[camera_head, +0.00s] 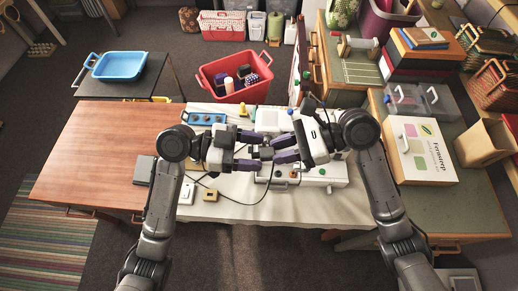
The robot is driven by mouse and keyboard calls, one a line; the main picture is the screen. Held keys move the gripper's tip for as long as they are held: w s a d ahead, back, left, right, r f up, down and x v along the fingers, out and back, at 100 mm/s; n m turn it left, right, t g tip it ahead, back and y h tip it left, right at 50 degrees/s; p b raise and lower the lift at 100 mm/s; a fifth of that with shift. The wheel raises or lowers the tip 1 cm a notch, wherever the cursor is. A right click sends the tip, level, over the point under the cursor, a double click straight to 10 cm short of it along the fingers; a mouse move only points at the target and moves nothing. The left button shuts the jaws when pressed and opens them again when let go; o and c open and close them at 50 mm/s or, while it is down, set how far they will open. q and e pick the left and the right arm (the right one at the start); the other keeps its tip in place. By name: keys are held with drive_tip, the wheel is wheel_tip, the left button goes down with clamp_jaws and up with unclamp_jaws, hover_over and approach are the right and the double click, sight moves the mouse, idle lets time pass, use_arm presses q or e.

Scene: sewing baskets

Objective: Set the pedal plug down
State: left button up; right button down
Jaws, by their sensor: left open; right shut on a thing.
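My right gripper (270,150) reaches in from the right over the white-covered table and is shut on a small dark thing (264,153), which looks like the pedal plug. The fingers hide most of it. My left gripper (252,158) is open, with its purple fingers close beside the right gripper's fingertips. I cannot tell whether the two touch. A thin black cable (235,204) loops across the cloth below the grippers. A white sewing machine (318,176) lies behind and below the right gripper, partly hidden.
A blue tray (206,118) and a red basket (234,76) are farther back. The brown tabletop (95,150) at left is mostly clear. A white box (419,152) stands at right.

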use_arm(q)
drive_tip(key=w+a+r, duration=0.1)
drive_tip(key=a, duration=0.9)
drive_tip(key=shift+r, duration=0.3)
drive_tip(key=shift+a, duration=0.15)
use_arm(e)
drive_tip(key=w+a+f+n+g+h, duration=0.1)
drive_tip(key=w+a+f+n+g, duration=0.3)
drive_tip(key=f+g, duration=0.1)
drive_tip(key=shift+w+f+n, duration=0.2)
drive_tip(key=shift+f+n, duration=0.05)
drive_tip(key=shift+n, duration=0.05)
use_arm(q)
drive_tip(key=s+f+n+t+y, duration=0.2)
drive_tip(key=s+f+n+y, duration=0.1)
drive_tip(key=s+f, duration=1.05)
drive_tip(key=w+r+n+t, duration=0.6)
drive_tip(key=r+t, duration=0.3)
drive_tip(key=t, duration=0.1)
drive_tip(key=shift+y, duration=0.3)
drive_tip(key=x, duration=1.1)
drive_tip(key=shift+w+a, duration=0.25)
use_arm(e)
drive_tip(key=shift+a, duration=0.1)
